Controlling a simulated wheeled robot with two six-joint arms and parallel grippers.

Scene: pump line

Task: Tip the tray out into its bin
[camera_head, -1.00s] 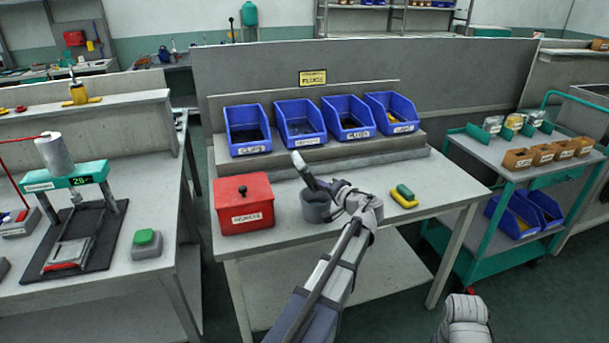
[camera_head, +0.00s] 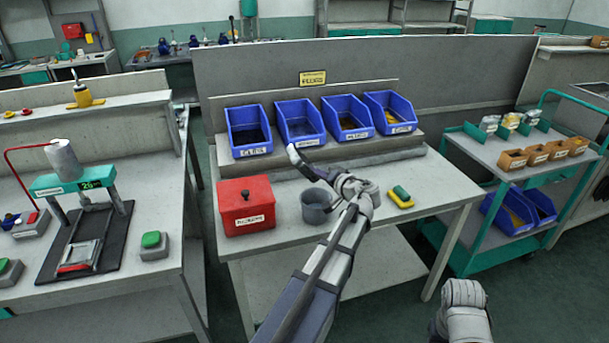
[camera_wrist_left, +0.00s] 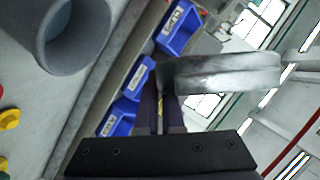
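My left gripper (camera_head: 333,186) reaches over the work table. It appears shut on a thin grey tray or dish (camera_head: 302,164), held near one end. In the left wrist view this tray (camera_wrist_left: 222,72) shows nearly edge-on beyond the close-set dark fingers (camera_wrist_left: 160,108). It slants steeply in the head view, and its contents cannot be seen. Blue bins stand on a raised step behind it: far left (camera_head: 249,131), second (camera_head: 300,122), third (camera_head: 348,118), far right (camera_head: 390,113). Their labels are too blurred to read surely. My right arm shows at the lower right, its fingertips out of view.
A grey round pot (camera_head: 316,207) stands below the tray, beside a red lidded box (camera_head: 245,207). A yellow and green block (camera_head: 401,198) lies to the right. A teal cart (camera_head: 495,152) stands at the right and a press bench at the left.

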